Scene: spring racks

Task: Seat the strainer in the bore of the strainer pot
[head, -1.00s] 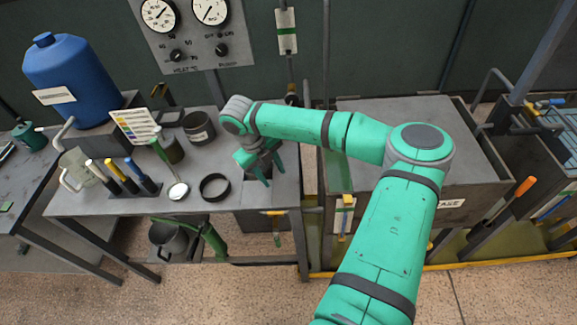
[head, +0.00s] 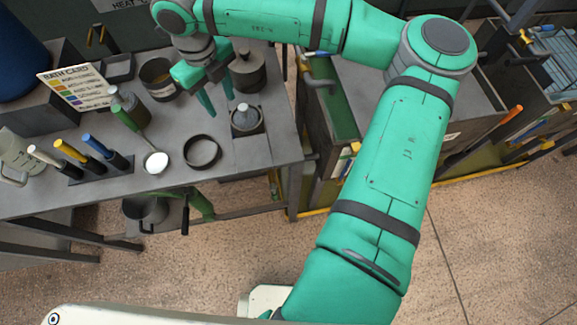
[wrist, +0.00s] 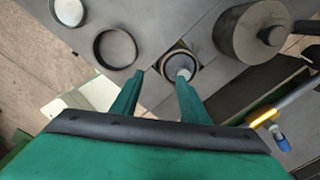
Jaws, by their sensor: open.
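The strainer (head: 246,118) looks like a grey dome with a pale knob on top. It sits in the round bore of the strainer pot (head: 237,133), a dark square-topped body at the bench's front right. In the wrist view the strainer (wrist: 179,63) lies inside the pot's dark ring; I cannot tell whether it is fully down. My gripper (head: 217,105) is open and empty, up and to the left of the strainer in the head view. In the wrist view my gripper (wrist: 160,76) has its right fingertip overlapping the near edge of the bore.
A dark open ring (head: 202,152) lies left of the pot. A round lidded weight-like piece (head: 248,72) stands behind it. A dark can (head: 158,80), a white-ended ladle (head: 155,162) and several coloured-handled tools (head: 88,160) stand farther left.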

